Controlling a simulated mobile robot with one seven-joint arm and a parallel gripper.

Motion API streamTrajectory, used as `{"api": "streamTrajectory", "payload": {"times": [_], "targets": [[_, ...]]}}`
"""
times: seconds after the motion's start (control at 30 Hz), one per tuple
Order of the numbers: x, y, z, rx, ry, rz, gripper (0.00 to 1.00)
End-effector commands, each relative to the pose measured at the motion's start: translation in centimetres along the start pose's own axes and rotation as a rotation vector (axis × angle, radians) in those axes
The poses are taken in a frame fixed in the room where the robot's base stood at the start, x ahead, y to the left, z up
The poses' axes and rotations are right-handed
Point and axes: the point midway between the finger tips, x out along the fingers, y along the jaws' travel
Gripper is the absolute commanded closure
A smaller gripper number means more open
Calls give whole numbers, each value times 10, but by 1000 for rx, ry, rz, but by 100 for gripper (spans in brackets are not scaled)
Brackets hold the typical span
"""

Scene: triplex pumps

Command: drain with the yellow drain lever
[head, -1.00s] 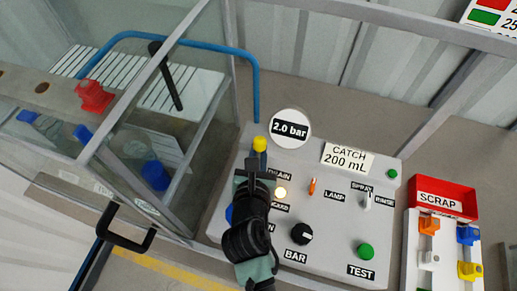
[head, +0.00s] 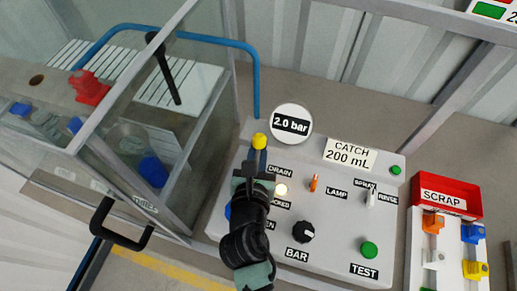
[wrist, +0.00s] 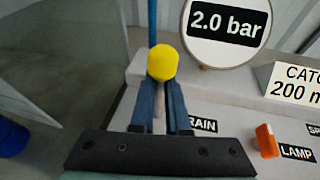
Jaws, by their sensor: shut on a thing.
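The yellow drain lever (head: 259,142) stands at the back left of the grey control panel, beside the DRAIN label. Its round yellow knob also shows in the wrist view (wrist: 162,63). My gripper (head: 257,164) is shut on the lever. In the wrist view its two blue fingers (wrist: 164,100) lie on either side of the stem, just under the knob. The lower part of the lever is hidden by my gripper. A round gauge (head: 291,124) behind it reads 2.0 bar. The catch sign (head: 350,154) reads 200 mL.
The panel (head: 330,235) also bears a lit lamp (head: 281,190), an orange switch (head: 314,184), a BAR knob (head: 303,232) and a green TEST button (head: 369,250). A glass-walled enclosure (head: 160,90) stands close on the left. A red SCRAP bin (head: 447,195) is at right.

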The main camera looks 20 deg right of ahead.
Motion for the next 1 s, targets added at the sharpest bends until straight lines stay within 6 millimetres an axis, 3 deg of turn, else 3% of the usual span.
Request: {"api": "streamTrajectory", "payload": {"times": [0.4, 0.43, 0.63, 1.0], "targets": [[-3, 1, 11, -5, -63, 3, 100], [-3, 1, 11, -5, -63, 3, 83], [-3, 0, 11, -6, -63, 1, 48], [-5, 1, 5, -7, -50, 2, 48]]}}
